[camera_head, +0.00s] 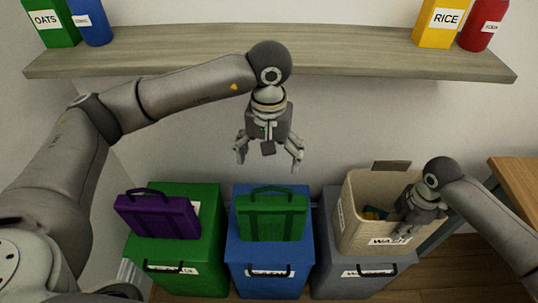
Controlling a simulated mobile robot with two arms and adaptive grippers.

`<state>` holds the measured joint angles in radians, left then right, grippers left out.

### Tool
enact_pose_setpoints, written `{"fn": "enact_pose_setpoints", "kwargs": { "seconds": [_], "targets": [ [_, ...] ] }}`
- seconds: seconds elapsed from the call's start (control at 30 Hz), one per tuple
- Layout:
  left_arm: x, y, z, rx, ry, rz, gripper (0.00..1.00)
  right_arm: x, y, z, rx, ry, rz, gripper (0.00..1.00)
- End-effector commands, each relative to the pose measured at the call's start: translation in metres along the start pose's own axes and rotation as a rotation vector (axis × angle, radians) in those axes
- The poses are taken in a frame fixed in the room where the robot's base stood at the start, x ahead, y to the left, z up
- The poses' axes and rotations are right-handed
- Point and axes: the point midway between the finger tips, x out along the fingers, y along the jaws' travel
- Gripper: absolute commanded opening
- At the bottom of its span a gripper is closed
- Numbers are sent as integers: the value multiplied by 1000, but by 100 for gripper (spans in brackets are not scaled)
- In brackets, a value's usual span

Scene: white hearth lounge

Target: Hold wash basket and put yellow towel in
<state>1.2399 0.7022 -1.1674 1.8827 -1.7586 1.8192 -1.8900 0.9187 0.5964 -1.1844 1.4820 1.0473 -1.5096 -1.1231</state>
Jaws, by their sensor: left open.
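The beige wash basket (358,227) stands on top of the grey bin at the right, with a "WASH" label on its front. Something teal with a small yellowish patch (374,213) shows inside it; I cannot tell whether that is the yellow towel. No other yellow towel is visible. My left gripper (268,158) is open and empty, pointing down in the air above the blue bin, in front of the wall. My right gripper (404,230) is at the basket's right front part, pointing down; its fingertips are hard to make out, and its grip is unclear.
A green bin (200,265) carries a purple bag (158,217). A blue bin (270,255) carries a green bag (271,217). The grey bin (345,282) is under the basket. A shelf (320,50) with food boxes runs above. A wooden table (518,176) stands at right.

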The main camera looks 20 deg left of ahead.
Motion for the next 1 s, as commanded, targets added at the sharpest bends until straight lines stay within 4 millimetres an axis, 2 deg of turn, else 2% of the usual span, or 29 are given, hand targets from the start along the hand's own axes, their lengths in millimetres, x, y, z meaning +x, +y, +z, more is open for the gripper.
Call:
{"fn": "enact_pose_setpoints", "kwargs": {
  "seconds": [0.3,0.43,0.8,1.0],
  "targets": [
    [0,0,0,0,0,0,94,-1,0,0,1,0,0,30],
    [0,0,0,0,0,0,94,-11,1,0,0,1,3,30],
    [0,0,0,0,0,0,94,-86,1,0,0,0,4,30],
    [0,0,0,0,0,0,94,-113,1,0,1,0,2,30]
  ]
}}
